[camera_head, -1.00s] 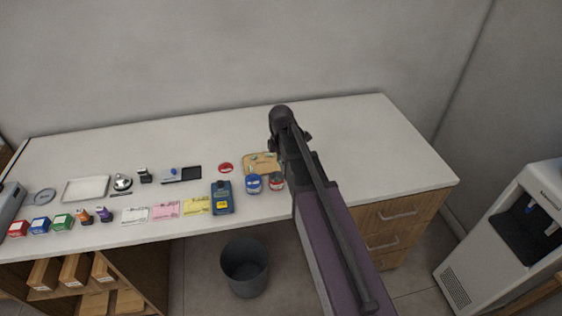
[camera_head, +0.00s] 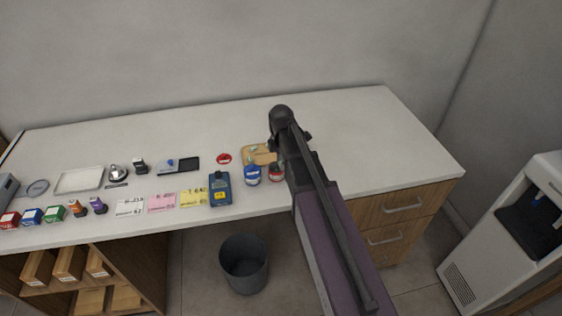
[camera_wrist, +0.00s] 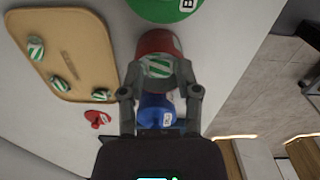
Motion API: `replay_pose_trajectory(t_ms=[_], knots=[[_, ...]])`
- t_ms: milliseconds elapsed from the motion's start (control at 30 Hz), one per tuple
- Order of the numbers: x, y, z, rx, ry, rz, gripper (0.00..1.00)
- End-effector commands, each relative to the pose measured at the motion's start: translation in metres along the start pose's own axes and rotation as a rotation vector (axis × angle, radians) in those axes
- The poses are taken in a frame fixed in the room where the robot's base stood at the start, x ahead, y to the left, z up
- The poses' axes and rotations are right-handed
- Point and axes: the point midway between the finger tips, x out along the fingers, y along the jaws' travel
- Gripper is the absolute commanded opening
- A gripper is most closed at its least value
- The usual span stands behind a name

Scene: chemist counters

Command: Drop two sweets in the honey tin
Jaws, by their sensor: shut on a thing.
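My gripper (camera_wrist: 160,70) is shut on a green-and-white striped sweet (camera_wrist: 158,66), in front of a red tin (camera_wrist: 158,42) in the wrist view. A blue tin (camera_wrist: 157,110) shows between my fingers, lower in the picture. In the head view the blue tin (camera_head: 252,175) and red tin (camera_head: 276,173) stand side by side near the counter's front edge. I cannot read which is the honey tin. A tan board (camera_wrist: 75,35) bears striped sweets (camera_wrist: 60,84). In the head view my arm hides the gripper's fingertips.
A small red item (camera_wrist: 97,118) lies beside the board. A green round thing (camera_wrist: 165,6) is cut off at the wrist view's top. The counter's right end is clear.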

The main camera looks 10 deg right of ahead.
Motion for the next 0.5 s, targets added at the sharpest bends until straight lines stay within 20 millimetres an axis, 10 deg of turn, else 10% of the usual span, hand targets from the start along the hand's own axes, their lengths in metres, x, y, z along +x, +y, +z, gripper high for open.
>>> replay_pose_trajectory(t_ms=[67, 233, 500], knots=[[-0.0002, 0.0, 0.0, 0.0, 0.0, 0.0, 0.28], [-0.0001, 0.0, 0.0, 0.0, 0.0, 0.0, 0.83], [-0.0001, 0.0, 0.0, 0.0, 0.0, 0.0, 0.83]])
